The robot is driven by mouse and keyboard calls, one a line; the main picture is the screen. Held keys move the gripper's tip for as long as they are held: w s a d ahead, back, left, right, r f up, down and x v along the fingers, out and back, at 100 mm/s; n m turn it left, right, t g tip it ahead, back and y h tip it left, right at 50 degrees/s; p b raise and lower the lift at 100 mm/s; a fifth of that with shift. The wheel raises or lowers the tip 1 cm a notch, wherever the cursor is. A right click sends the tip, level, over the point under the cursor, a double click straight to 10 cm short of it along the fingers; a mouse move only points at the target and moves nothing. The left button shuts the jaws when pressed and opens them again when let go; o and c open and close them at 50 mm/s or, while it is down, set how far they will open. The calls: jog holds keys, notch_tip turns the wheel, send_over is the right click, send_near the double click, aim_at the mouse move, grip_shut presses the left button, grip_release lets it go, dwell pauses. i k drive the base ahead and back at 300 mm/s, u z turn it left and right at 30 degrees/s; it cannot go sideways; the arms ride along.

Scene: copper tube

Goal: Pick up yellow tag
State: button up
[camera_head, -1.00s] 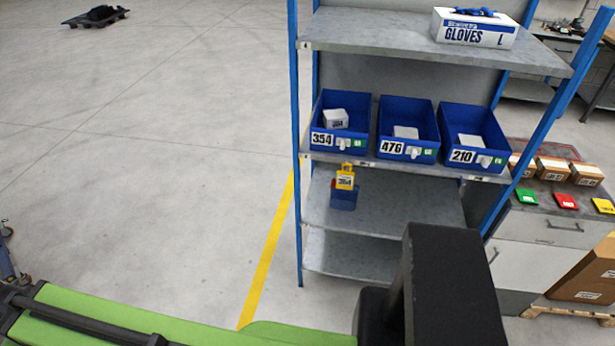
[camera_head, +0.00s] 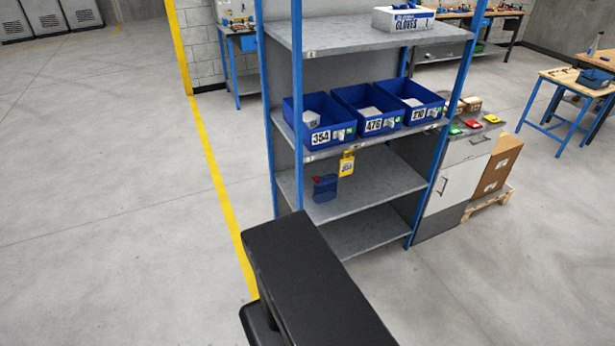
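The yellow tag (camera_head: 346,166) hangs at the front edge of the shelf that holds the blue bins, below bins 354 and 476. It has a white label, too small to read now. A dark blue container with a red part (camera_head: 325,187) stands on the shelf beneath, just left of and below the tag. A black part of my arm fills the lower middle of the view, in front of the rack and apart from the tag. My gripper's fingers do not show.
The metal rack (camera_head: 371,196) has blue posts and carries blue bins 354 (camera_head: 318,120), 476 (camera_head: 370,109) and 210 (camera_head: 414,103). A glove box (camera_head: 403,19) is on top. A cabinet (camera_head: 462,172) and a carton (camera_head: 497,165) stand at right. The floor at left is clear.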

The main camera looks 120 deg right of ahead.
aim_at(346, 163)
jog(key=z, duration=0.05)
jog(key=i, duration=0.45)
jog(key=u, duration=5.3)
jog(key=i, duration=0.15)
jog(key=u, duration=3.35)
jog(key=i, duration=1)
jog(key=z, duration=0.25)
